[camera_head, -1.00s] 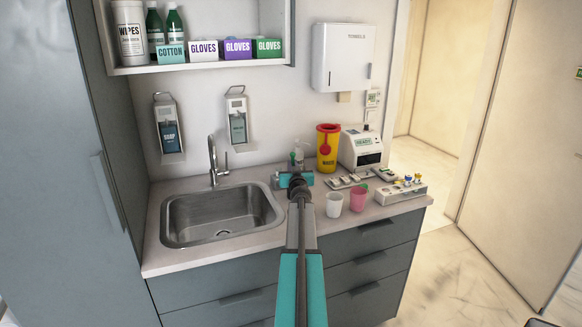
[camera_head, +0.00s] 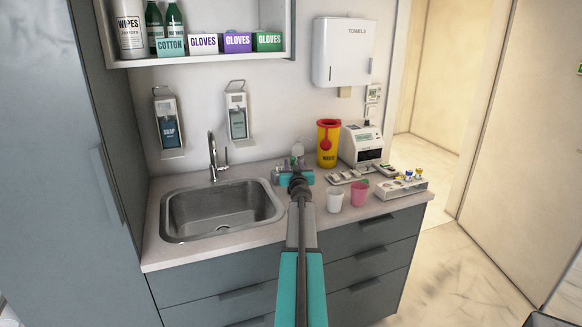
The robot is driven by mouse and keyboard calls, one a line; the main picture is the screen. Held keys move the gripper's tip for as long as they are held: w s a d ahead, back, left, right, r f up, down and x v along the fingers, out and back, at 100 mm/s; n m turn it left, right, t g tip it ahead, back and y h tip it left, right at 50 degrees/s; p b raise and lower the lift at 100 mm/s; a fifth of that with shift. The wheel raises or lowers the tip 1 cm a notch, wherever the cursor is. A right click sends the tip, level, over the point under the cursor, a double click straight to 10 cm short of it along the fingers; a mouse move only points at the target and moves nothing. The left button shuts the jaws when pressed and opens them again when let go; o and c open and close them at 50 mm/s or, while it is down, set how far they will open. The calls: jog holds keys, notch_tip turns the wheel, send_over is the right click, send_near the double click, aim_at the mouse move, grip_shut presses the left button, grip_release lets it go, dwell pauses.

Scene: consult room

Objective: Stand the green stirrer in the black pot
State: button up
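My arm reaches forward over the counter. I cannot make out a black pot; the arm and gripper hide part of the counter.
A white cup (camera_head: 335,201) stands left of the pink one. A tube rack (camera_head: 402,189), a yellow waste bin (camera_head: 328,144) and a white device (camera_head: 360,146) stand to the right. The sink (camera_head: 222,211) and its tap (camera_head: 213,160) are left. A shelf (camera_head: 205,59) hangs above.

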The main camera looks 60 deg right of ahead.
dwell(0.3)
jog(key=shift+s+a, duration=0.15)
jog(key=v, duration=1.3)
jog(key=shift+a+p, duration=0.25)
jog(key=shift+p, duration=0.05)
jog(key=shift+s, duration=0.2)
dwell(1.3)
